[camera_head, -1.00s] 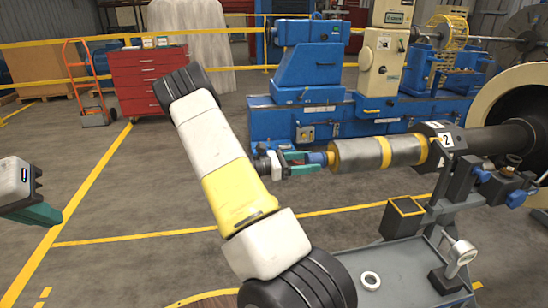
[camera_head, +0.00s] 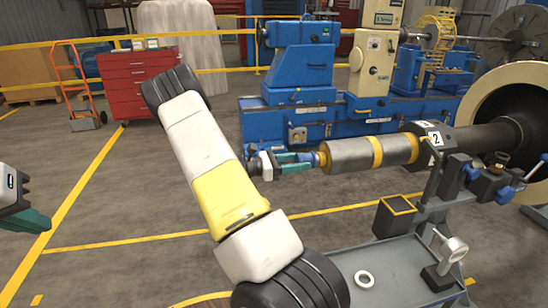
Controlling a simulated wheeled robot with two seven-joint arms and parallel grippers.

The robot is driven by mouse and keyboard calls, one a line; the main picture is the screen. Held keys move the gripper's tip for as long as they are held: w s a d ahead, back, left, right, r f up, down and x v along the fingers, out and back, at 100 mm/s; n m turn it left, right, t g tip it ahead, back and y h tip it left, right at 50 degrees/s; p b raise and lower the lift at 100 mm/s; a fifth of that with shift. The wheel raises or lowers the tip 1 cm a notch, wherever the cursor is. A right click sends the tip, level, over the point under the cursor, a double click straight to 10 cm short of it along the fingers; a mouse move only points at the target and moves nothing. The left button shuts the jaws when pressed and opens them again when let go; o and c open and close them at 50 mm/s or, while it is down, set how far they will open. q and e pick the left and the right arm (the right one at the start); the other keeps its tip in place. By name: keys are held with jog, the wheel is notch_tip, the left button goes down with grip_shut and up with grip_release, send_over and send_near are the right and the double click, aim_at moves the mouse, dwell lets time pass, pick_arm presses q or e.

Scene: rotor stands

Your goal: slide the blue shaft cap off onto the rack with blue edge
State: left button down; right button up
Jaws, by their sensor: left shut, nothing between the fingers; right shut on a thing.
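My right gripper (camera_head: 300,162), with green fingers, is shut on the blue shaft cap (camera_head: 314,158) at the left end of the grey roller shaft (camera_head: 350,154). The cap is small and partly hidden by the fingers. A yellow ring shows at the shaft end beside it; whether the cap is still on the shaft I cannot tell. My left gripper (camera_head: 30,219) is shut and empty at the left edge, partly cut off. No rack with a blue edge can be made out; a dark box with a yellow edge (camera_head: 396,204) stands below the shaft.
The shaft runs right into a dark clamp marked 2 (camera_head: 434,141). Below is a grey tray cart (camera_head: 385,262) holding a white ring (camera_head: 364,279) and a gauge-like stand (camera_head: 452,250). A blue lathe (camera_head: 300,120) stands behind.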

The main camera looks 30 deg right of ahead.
jog(key=v, duration=0.7)
jog(key=shift+a, duration=0.15)
dwell(0.3)
dwell(0.4)
